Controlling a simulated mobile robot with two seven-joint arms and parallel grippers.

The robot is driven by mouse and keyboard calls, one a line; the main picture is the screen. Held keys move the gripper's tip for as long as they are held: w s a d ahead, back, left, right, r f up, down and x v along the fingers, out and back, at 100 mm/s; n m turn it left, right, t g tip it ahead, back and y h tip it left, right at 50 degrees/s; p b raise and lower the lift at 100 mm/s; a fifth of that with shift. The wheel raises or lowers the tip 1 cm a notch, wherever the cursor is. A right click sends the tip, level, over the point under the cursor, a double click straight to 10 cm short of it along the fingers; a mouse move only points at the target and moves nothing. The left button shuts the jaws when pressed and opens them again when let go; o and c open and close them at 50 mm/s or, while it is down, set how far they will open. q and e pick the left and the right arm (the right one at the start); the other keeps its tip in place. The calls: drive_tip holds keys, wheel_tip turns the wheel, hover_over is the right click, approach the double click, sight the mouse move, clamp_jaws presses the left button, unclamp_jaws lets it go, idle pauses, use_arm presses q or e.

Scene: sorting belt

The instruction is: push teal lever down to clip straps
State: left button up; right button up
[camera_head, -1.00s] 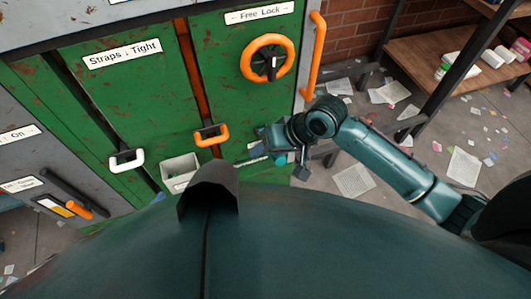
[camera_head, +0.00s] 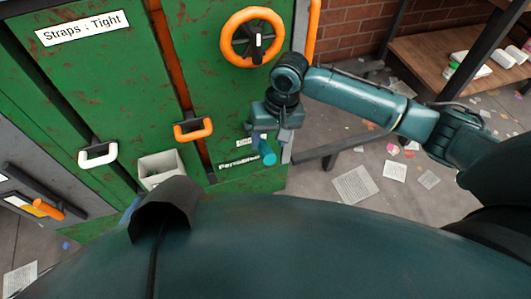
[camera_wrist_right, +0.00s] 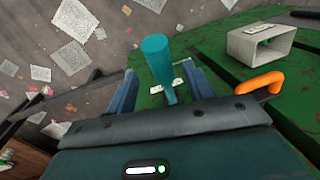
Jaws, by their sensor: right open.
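The teal lever (camera_head: 263,149) sticks out from the lower right of the green cabinet, beside small labels. It also shows in the right wrist view (camera_wrist_right: 158,62), standing between the two fingers. My right gripper (camera_head: 272,136) is over the lever from above, with its fingers open on either side of it. In the right wrist view, the open gripper (camera_wrist_right: 160,82) has a finger left and right of the lever; I cannot tell if either touches it. A white label reading "Straps : Tight" (camera_head: 83,28) is on the cabinet at upper left. My left gripper is out of view.
The cabinet (camera_head: 110,90) carries an orange handle (camera_head: 193,131), a white handle (camera_head: 98,154), an orange wheel (camera_head: 253,37) and a grey open box (camera_head: 160,168). A wooden shelf (camera_head: 450,50) stands at right. Papers (camera_head: 354,185) litter the floor.

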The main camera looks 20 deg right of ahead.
sight(261, 142)
drive_tip(key=f, duration=0.1)
drive_tip(key=f+b, duration=0.1)
drive_tip(key=f, duration=0.1)
drive_tip(key=a+f, duration=0.1)
drive_tip(key=f, duration=0.1)
drive_tip(key=shift+f, duration=0.15)
drive_tip(key=shift+c, duration=0.5)
clamp_jaws()
